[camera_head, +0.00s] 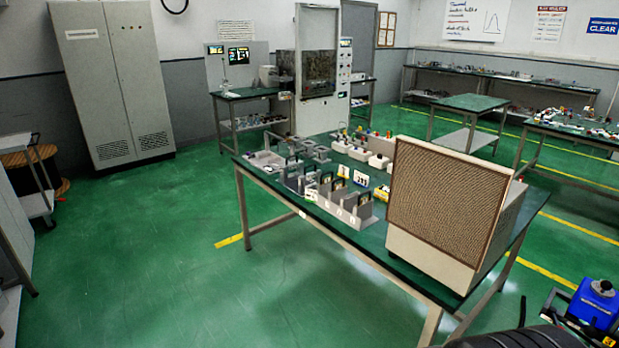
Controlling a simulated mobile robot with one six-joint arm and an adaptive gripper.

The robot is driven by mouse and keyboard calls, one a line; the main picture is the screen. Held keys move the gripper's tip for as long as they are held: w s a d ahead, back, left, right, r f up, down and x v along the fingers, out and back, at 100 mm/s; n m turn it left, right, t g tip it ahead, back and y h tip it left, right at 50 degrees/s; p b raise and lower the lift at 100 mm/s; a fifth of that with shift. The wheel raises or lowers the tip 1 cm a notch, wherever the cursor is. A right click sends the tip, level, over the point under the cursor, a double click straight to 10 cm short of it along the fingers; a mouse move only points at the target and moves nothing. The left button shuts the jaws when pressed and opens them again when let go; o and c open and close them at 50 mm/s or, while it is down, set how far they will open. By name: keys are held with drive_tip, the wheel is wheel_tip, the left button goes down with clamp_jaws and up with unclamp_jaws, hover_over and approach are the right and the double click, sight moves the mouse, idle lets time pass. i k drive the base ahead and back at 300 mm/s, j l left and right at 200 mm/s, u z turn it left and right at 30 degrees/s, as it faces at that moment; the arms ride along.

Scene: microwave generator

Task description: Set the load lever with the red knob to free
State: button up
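I cannot make out a load lever with a red knob for certain. Small red spots show among the instruments on the near green-topped table (300,215), but they are too small to identify. A tall grey cabinet (316,70) with a mesh window and a narrow control panel (343,75) stands behind that table. No lever on it can be told at this size. My gripper is not in view.
A large box with a brown mesh front (440,200) stands on the near table's right end. A grey cupboard (110,85) stands at the back left. Green floor (170,260) left of the table is clear. A blue object (596,302) shows at the lower right.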

sight(551, 311)
drive_tip(key=z, duration=1.7)
